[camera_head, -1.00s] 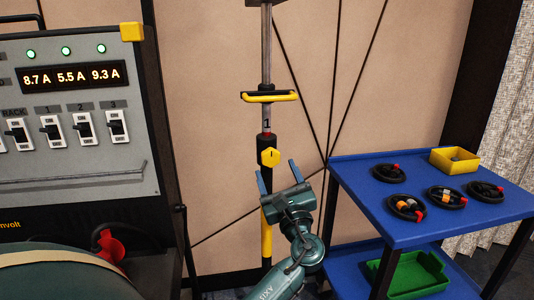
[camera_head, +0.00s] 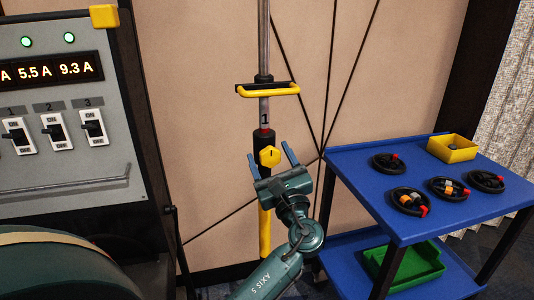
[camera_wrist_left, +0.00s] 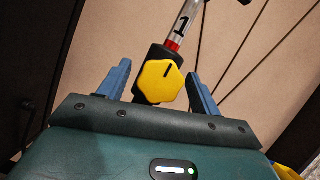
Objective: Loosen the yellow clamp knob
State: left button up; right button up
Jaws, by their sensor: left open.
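The yellow clamp knob (camera_head: 269,156) sits on the black collar of an upright pole, below a red band and a "1" label. It has a dark mark on its face. My left gripper (camera_head: 267,160) is open, with its two blue fingers pointing up on either side of the knob in the head view. In the left wrist view the knob (camera_wrist_left: 160,81) shows between the open fingers (camera_wrist_left: 158,85), and a gap is seen on each side. I cannot tell how far the knob lies beyond the fingertips. My right gripper is not in view.
A yellow handle bar (camera_head: 268,91) crosses the pole above the knob. A blue cart (camera_head: 385,218) stands at the right with coiled cables, a yellow bin (camera_head: 453,149) and a green tray (camera_head: 405,266). A switch panel (camera_head: 100,180) stands at the left.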

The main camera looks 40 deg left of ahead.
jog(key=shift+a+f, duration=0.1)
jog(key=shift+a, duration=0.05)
pick_arm(q)
jog(key=shift+c, duration=0.2)
jog(key=c, duration=0.9)
jog(key=shift+w+f+n+g+b, duration=0.15)
jog(key=shift+n+g+b, duration=0.15)
jog(key=shift+n+b, duration=0.2)
jog(key=shift+c, duration=0.2)
jog(key=shift+n+g+b, duration=0.3)
jog(key=shift+n+b, duration=0.1)
jog(key=shift+n, duration=0.4)
jog(key=shift+r+n+g, duration=0.2)
jog(key=shift+n+g, duration=0.2)
jog(key=shift+n, duration=0.3)
jog(key=o, duration=0.7)
jog(key=shift+y, duration=0.3)
jog(key=shift+o, duration=1.4)
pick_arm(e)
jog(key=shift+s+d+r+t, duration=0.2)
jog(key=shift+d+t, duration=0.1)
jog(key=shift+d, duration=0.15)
